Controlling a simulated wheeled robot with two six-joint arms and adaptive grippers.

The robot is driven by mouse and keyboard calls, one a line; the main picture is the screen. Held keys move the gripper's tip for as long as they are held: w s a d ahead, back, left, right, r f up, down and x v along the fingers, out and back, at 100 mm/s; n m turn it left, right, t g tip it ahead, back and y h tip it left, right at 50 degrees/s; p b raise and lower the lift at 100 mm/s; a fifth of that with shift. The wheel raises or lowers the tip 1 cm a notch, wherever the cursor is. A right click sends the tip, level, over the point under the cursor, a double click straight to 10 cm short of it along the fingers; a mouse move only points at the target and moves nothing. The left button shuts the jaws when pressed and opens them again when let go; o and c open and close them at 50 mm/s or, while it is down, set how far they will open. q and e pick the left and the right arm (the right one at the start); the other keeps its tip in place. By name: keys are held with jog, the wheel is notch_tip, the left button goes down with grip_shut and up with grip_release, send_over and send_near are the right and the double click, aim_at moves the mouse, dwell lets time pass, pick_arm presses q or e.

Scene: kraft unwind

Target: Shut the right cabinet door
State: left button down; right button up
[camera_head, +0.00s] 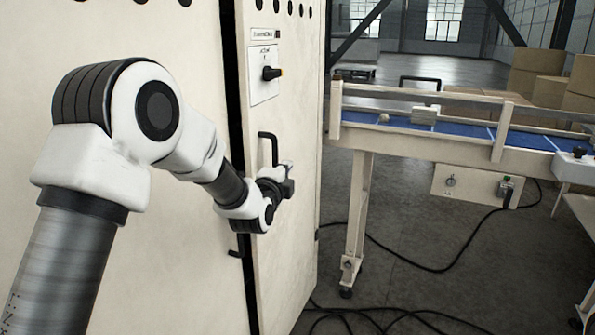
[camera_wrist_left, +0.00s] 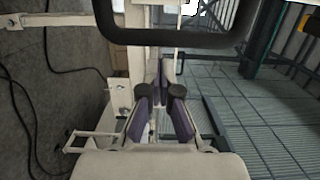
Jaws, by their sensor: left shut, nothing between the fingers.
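The right cabinet door (camera_head: 295,228) is a tall cream panel with a black bar handle (camera_head: 274,150) near its left edge. A dark vertical gap (camera_head: 238,95) separates it from the cream left door (camera_head: 195,260), so it looks slightly ajar; how far is hard to tell. My left gripper (camera_head: 287,180) is beside the lower end of the handle, in front of the right door; contact is unclear. In the left wrist view my left gripper (camera_wrist_left: 160,90) is shut and empty, with the dark handle (camera_wrist_left: 180,36) crossing above the fingertips. My right gripper is out of view.
A control plate with a black rotary knob (camera_head: 271,73) is on the right door. A conveyor with a blue belt (camera_head: 455,129) stands to the right on legs. Black cables (camera_head: 440,268) lie on the grey floor. Cardboard boxes (camera_head: 535,75) are stacked behind.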

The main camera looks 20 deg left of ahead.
pick_arm(q)
jog(key=shift+s+a, duration=0.15)
jog(key=shift+a, duration=1)
